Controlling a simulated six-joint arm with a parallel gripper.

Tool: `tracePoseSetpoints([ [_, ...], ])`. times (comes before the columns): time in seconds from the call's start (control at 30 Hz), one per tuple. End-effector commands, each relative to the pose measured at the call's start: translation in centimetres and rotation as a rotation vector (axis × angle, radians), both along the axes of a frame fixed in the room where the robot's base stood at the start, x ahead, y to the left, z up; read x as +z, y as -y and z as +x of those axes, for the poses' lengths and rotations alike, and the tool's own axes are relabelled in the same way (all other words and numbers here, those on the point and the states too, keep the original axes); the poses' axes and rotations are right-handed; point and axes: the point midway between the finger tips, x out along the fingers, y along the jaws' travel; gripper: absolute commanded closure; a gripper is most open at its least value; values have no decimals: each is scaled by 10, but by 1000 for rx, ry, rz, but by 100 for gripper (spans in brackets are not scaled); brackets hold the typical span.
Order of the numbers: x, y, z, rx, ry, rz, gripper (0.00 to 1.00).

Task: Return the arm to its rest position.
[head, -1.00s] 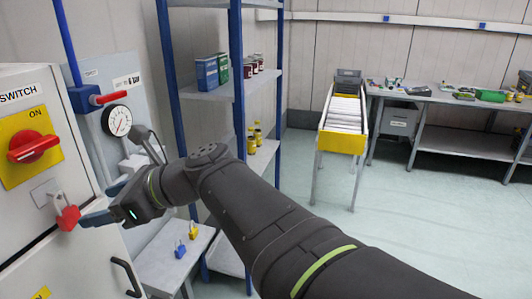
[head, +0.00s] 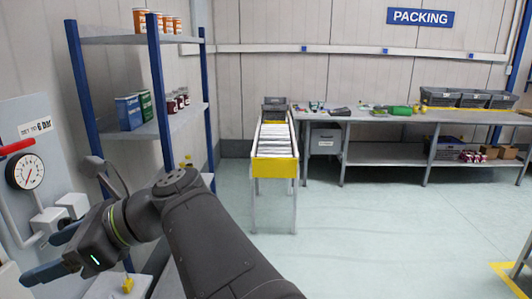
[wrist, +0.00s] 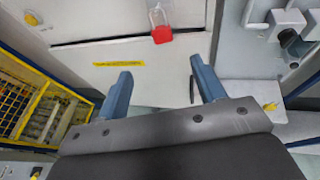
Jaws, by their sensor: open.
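My gripper (wrist: 158,92) shows in the wrist view with its two blue fingers spread apart and nothing between them. In the head view my gripper (head: 45,255) is at the lower left, at the end of my dark arm, which reaches in from the bottom. In the wrist view a red padlock (wrist: 162,34) hangs on the pale cabinet front (wrist: 100,25), beyond the fingertips and apart from them. The padlock is out of the head view.
A blue-post shelf (head: 155,130) with boxes and cans stands close behind my gripper. A gauge (head: 25,171) and red-handled valve are on the left panel. A roller conveyor (head: 275,168) and a long bench (head: 390,117) stand farther back. The floor at right (head: 400,230) is clear.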

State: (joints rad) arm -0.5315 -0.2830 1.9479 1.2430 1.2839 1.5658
Motion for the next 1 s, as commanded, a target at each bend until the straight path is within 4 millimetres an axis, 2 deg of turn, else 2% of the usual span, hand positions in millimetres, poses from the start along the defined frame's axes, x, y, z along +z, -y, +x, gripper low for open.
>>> tracePoseSetpoints([
  [0.17, -1, -3, -1, 2, -1, 0, 37],
  [0.37, -7, -18, -5, 4, -1, -1, 37],
  [1.0, -37, -95, -24, 3, -5, -7, 37],
])
